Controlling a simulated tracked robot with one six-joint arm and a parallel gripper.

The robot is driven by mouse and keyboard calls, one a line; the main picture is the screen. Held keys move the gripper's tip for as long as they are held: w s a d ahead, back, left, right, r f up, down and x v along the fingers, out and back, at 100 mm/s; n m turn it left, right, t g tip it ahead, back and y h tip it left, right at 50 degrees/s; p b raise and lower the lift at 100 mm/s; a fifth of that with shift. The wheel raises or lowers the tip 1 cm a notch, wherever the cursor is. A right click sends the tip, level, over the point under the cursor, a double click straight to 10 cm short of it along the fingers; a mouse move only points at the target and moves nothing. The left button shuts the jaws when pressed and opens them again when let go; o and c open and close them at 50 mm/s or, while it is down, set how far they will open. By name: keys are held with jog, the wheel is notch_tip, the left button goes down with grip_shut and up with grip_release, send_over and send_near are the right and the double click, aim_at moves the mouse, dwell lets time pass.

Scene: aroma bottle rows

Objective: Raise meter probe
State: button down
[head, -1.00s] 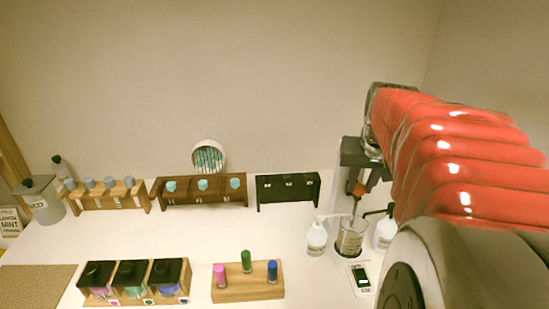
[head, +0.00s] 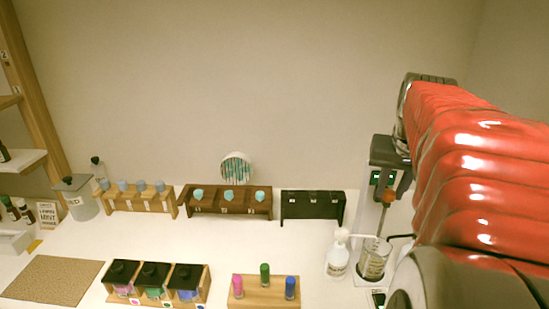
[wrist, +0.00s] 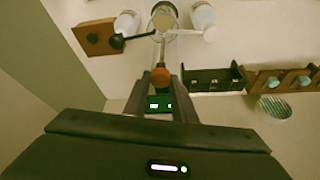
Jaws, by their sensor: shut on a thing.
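The meter probe is a thin rod with an orange knob (head: 389,196) at its top. In the wrist view the orange knob (wrist: 160,77) sits between the fingertips of my gripper (wrist: 160,84), which is shut on it. The rod runs from the knob toward a glass beaker (head: 375,260), also seen in the wrist view (wrist: 164,20). I cannot tell how deep the tip is in the glass.
A black rack (head: 312,206) stands further left. A wooden block with colored vials (head: 264,290) is at the front. The middle of the white table is clear.

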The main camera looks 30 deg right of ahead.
jog(key=c, duration=1.7)
grip_release()
jog(key=shift+s+d+r, duration=0.1)
jog(key=shift+s+r, duration=0.1)
jog(key=shift+r, duration=0.1)
jog(key=shift+o, duration=1.2)
jog(key=shift+f, duration=0.1)
jog(key=shift+w, duration=0.1)
jog(key=v, duration=1.3)
jog(key=shift+r, duration=0.35)
